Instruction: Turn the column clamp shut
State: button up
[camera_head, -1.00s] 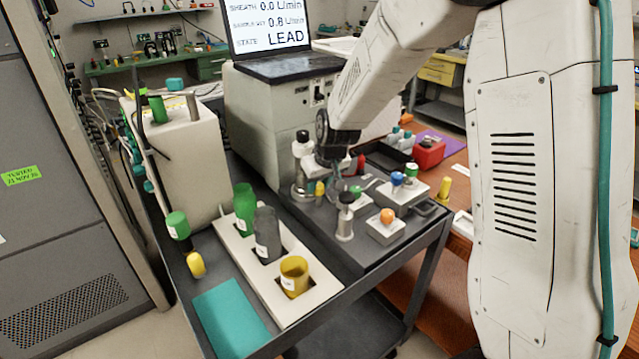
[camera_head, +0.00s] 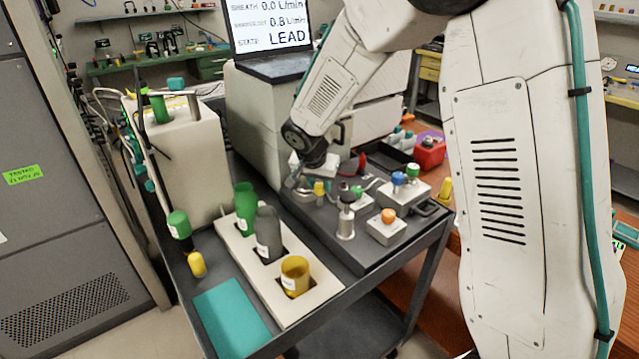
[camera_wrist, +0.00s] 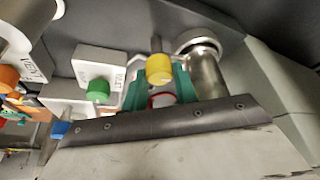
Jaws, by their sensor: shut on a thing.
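In the wrist view, my gripper (camera_wrist: 159,88) has its teal fingers on both sides of a yellow knob (camera_wrist: 159,69) on a short stem, and is shut on it. I take this knob for the column clamp's handle, but its label does not show. A shiny metal column (camera_wrist: 207,75) stands close to its right. In the head view, my gripper (camera_head: 312,180) is low over the back left of the dark deck, with its fingers mostly hidden. The yellow knob (camera_head: 319,188) shows just beside it. The clamp's angle cannot be told.
A metal post with a black knob (camera_head: 346,212) stands in front. White blocks with orange (camera_head: 388,215), blue (camera_head: 398,178) and green knobs stand to the right. A bottle rack (camera_head: 328,289) lies front left. The instrument (camera_head: 250,120) stands behind; its screen reads LEAD.

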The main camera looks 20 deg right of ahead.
jog(key=shift+m, duration=0.5)
jog(key=shift+s+g, duration=0.1)
jog(key=shift+g, duration=0.2)
jog(key=shift+a+f, duration=0.1)
jog(key=o, duration=1)
jog(key=shift+r, duration=0.4)
jog(key=shift+v, duration=3.6)
jog(key=shift+s+a+f, duration=0.1)
jog(key=shift+a, duration=0.1)
